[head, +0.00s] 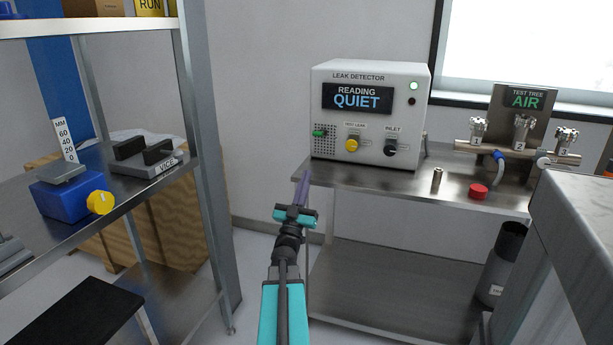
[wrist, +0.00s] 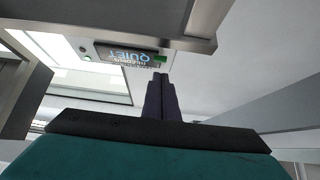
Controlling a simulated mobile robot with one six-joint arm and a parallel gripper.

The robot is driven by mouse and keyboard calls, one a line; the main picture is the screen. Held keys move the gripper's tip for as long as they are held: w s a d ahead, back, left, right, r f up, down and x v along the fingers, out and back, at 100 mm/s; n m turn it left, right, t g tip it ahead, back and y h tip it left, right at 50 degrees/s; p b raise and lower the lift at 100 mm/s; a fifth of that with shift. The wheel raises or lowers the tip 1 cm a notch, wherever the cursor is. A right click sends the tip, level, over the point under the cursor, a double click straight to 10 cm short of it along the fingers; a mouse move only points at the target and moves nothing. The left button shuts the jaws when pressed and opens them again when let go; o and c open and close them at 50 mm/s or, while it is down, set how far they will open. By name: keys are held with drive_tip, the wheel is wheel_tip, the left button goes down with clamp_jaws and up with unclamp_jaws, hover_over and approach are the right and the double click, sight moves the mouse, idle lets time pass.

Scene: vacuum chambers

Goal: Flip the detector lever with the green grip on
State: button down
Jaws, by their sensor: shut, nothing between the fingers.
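The leak detector (head: 365,75) is a white box at the back of the metal bench, its screen reading QUIET. Its lever with the green grip (head: 319,132) sticks out at the lower left of the front face, by a speaker grille. In the upside-down wrist view the green grip (wrist: 160,58) shows just past my fingertips. My gripper (head: 303,177) is shut and empty, in front of the bench's left front corner, below the lever and apart from it. The purple-grey fingers also show in the wrist view (wrist: 158,78).
The bench top (head: 400,178) carries a red cap (head: 478,191), a small metal cylinder (head: 437,177) and the test tree (head: 520,125). A yellow knob (head: 352,144) and a black inlet knob (head: 390,149) sit right of the lever. A shelf post (head: 205,150) stands left.

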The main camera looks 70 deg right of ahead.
drive_tip(key=b, duration=0.2)
approach(320, 133)
drive_tip(key=x, duration=0.3)
drive_tip(key=w+x, duration=0.1)
drive_tip(key=x, duration=0.1)
drive_tip(key=shift+d+f, duration=0.15)
drive_tip(key=shift+d, duration=0.4)
drive_tip(key=shift+p, duration=0.3)
drive_tip(key=shift+s, duration=0.1)
